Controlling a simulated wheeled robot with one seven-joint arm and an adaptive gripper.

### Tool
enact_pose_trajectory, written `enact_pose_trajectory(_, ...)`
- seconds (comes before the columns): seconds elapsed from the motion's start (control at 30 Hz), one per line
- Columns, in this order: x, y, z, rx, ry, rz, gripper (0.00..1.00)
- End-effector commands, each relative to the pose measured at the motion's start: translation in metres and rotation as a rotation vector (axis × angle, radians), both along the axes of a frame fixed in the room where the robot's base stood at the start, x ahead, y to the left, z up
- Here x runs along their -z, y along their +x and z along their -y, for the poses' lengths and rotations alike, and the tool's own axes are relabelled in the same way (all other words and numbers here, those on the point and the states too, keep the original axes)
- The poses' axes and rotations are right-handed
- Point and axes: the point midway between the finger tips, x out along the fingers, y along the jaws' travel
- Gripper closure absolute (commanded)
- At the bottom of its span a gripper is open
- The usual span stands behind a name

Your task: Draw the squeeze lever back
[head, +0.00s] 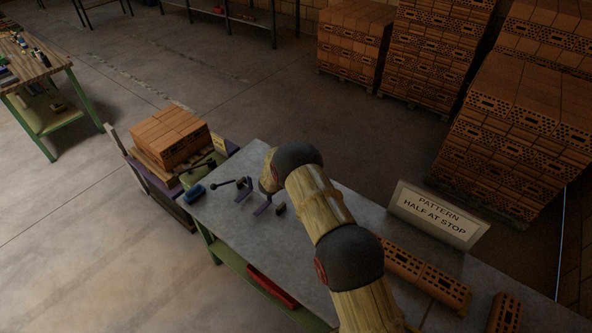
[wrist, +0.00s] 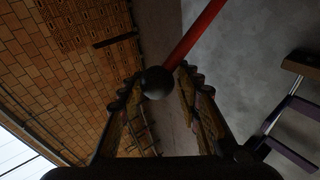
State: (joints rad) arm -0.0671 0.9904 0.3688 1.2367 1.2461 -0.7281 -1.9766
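In the wrist view a lever with a red rod (wrist: 200,32) ends in a round black knob (wrist: 157,83). The knob shows between the fingertips of my gripper (wrist: 160,78). The fingers stand apart on either side of the knob. The left fingertip looks very close to it; I cannot tell whether it touches. In the head view my arm hides the red rod and most of my gripper above the far end of the grey table (head: 305,235).
A sign (head: 437,213) reads "PATTERN HALF AT STOP". Loose bricks (head: 425,275) lie along the right. Brick stacks (head: 520,140) stand behind.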

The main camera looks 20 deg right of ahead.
Motion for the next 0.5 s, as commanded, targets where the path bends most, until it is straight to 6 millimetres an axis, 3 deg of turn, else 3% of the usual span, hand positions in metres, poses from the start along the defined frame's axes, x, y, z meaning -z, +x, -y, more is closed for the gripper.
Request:
enact_pose_trajectory(0.2, 0.0006, -0.0004, 0.0001, 0.0, 0.001, 0.0, 0.53)
enact_pose_trajectory(0.5, -0.0005, -0.0003, -0.0015, 0.0, 0.003, 0.0, 0.53)
